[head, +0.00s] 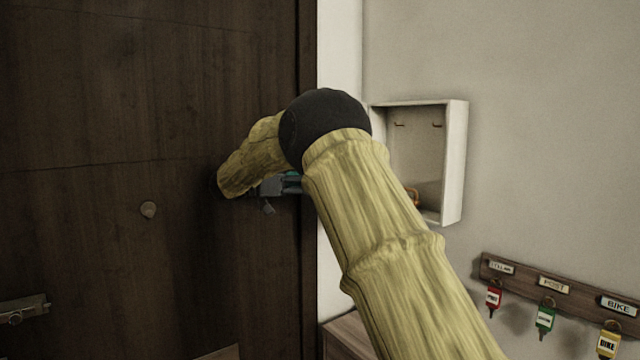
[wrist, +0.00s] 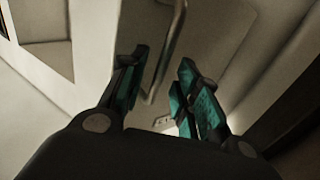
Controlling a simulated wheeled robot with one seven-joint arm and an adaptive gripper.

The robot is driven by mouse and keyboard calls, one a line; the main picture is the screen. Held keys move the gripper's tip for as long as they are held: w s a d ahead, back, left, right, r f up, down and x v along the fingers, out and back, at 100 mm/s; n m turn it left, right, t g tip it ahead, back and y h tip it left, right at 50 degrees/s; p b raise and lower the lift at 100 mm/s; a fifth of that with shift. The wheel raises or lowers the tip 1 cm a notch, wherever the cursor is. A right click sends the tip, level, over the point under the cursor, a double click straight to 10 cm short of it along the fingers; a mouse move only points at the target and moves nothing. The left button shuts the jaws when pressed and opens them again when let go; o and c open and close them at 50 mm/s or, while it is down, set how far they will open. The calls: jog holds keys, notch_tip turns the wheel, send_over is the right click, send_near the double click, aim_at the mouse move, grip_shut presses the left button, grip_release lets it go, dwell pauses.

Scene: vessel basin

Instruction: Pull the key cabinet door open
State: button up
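The key cabinet (head: 455,165) is a white box on the wall, and its inside with small hooks shows in the head view. Its door is hidden behind my arm there. In the wrist view a pale panel, which looks like the door (wrist: 215,30), carries a metal bar handle (wrist: 176,35). My gripper (wrist: 163,68) has its teal-padded fingers apart, with the handle's lower end between them. I cannot tell whether either finger touches it. In the head view my gripper (head: 283,186) is mostly hidden behind my wrist, left of the cabinet.
A dark wooden door (head: 100,120) with a metal lever handle (head: 24,309) fills the left. A key rack (head: 525,283) with red, green and yellow tagged keys hangs below right of the cabinet. A wooden surface (head: 345,338) stands below. The wall right of the cabinet is clear.

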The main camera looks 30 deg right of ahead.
jog(key=v, duration=0.9)
jog(key=shift+w+a, duration=0.15)
jog(key=shift+a, duration=0.1)
jog(key=shift+c, duration=0.2)
